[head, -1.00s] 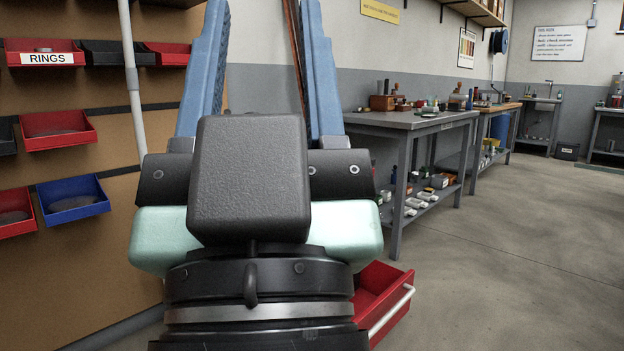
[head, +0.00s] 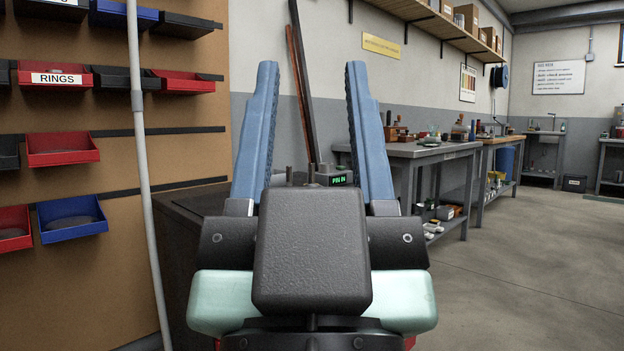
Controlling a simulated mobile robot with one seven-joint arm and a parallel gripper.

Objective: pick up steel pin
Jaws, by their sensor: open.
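My gripper (head: 311,70) is open in the head view, its two blue fingers pointing up and away with nothing between the tips. Beyond it, low between the fingers, small grey upright posts (head: 312,173) stand at the top of a dark cabinet (head: 190,212). One of them may be the steel pin, but they are too small to tell. Their lower parts are hidden behind my gripper's dark block. A small display with green lettering (head: 342,180) sits just right of the posts; it seems to read "PIN IN".
Dark and brown long bars (head: 302,90) lean on the back wall. A grey workbench (head: 425,152) stands right; the floor (head: 530,260) at right is clear.

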